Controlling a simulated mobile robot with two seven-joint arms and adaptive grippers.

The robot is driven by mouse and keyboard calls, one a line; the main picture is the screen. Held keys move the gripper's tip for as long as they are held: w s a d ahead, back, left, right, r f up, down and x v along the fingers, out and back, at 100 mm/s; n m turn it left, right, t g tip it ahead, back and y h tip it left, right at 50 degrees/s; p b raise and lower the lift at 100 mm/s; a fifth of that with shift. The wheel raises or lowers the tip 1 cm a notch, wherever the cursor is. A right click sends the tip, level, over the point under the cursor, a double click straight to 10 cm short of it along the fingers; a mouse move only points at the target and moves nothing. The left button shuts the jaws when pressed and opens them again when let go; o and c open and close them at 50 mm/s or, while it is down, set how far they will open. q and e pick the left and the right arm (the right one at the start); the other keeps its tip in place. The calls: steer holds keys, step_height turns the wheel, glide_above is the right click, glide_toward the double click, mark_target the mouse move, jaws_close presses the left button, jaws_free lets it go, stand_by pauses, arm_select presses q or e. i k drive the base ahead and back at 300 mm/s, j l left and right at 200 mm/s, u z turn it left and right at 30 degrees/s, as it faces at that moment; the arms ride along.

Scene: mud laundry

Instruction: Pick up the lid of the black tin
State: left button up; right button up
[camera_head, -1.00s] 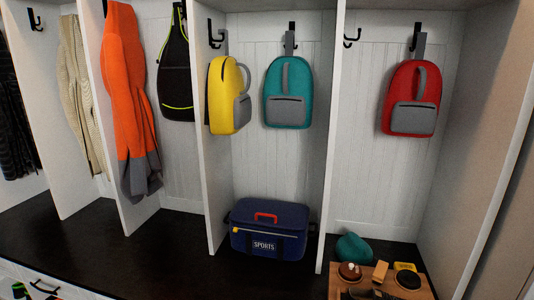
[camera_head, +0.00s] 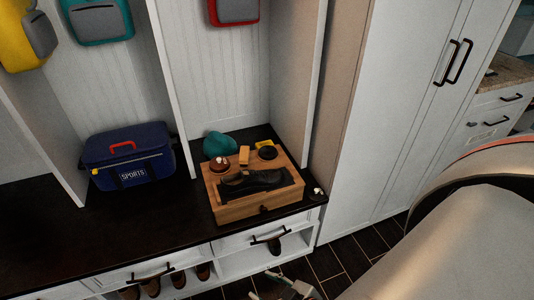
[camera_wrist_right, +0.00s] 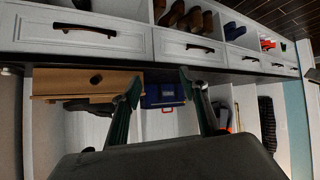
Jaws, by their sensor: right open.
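The black tin (camera_head: 267,153) is a small, round, dark disc on the back right of the wooden shoe-care box (camera_head: 230,213). It is too small to tell the lid from the body. My right gripper (camera_head: 285,287) is at the bottom edge of the head view, in front of the bench and well apart from the tin. In the right wrist view its two fingers (camera_wrist_right: 160,83) are spread with nothing between them. That view is upside down and shows the wooden box (camera_wrist_right: 85,82), but I cannot make out the tin. My left gripper is not in view.
On the box are a black shoe (camera_head: 258,183), a brown round item (camera_head: 219,164), a brush (camera_head: 244,155) and a yellow item (camera_head: 266,144). A teal cap (camera_head: 220,144) lies behind. A blue sports bag (camera_head: 128,157) stands left, past a divider. A tall cabinet (camera_head: 385,110) stands right.

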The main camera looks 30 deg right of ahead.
mark_target(316, 194)
steer(key=z, duration=1.55)
